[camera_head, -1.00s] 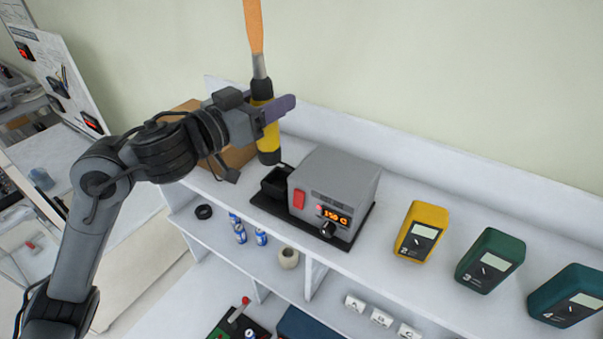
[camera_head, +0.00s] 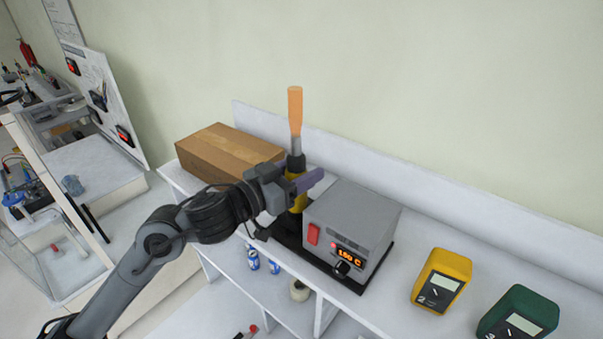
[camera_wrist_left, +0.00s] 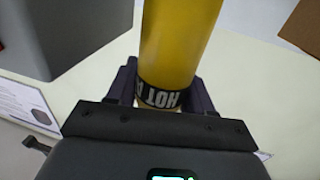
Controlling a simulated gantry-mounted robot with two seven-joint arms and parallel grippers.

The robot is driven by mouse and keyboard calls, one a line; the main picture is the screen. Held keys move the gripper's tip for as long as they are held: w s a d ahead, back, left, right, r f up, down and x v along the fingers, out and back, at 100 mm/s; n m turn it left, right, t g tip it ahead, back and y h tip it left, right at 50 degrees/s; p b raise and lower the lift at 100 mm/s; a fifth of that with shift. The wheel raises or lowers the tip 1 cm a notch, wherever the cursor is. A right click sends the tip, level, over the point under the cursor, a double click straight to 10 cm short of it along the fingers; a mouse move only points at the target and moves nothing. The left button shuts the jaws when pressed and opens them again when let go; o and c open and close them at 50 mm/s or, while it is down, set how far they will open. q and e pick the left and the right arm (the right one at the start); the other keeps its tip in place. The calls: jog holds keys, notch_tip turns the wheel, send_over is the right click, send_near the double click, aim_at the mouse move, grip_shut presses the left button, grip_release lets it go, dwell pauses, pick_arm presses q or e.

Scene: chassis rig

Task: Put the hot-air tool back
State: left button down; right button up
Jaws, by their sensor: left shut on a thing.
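The hot-air tool (camera_head: 296,164) has a yellow and black handle and a glowing orange nozzle that points up. It stands upright beside the grey station (camera_head: 350,232), whose display shows orange digits. My left gripper (camera_head: 303,183) is shut on the tool's handle. In the left wrist view the yellow handle (camera_wrist_left: 180,40) with a black "HOT" band sits between the fingers (camera_wrist_left: 163,88). The tool's lower end is mostly hidden behind my gripper and wrist, at the left end of the station's black base; I cannot tell whether it rests in the holder. My right gripper is not in view.
A cardboard box (camera_head: 225,152) stands on the shelf to the left, close behind my wrist. A yellow meter (camera_head: 441,280) and a green meter (camera_head: 518,315) stand to the right. Small cans (camera_head: 253,259) sit on the lower shelf. The shelf between station and yellow meter is clear.

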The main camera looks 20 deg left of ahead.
pick_arm(q)
jog(key=shift+f, duration=0.45)
jog(key=shift+c, duration=2.2)
grip_release()
jog(key=b+v, duration=0.3)
jog(key=v, duration=0.9)
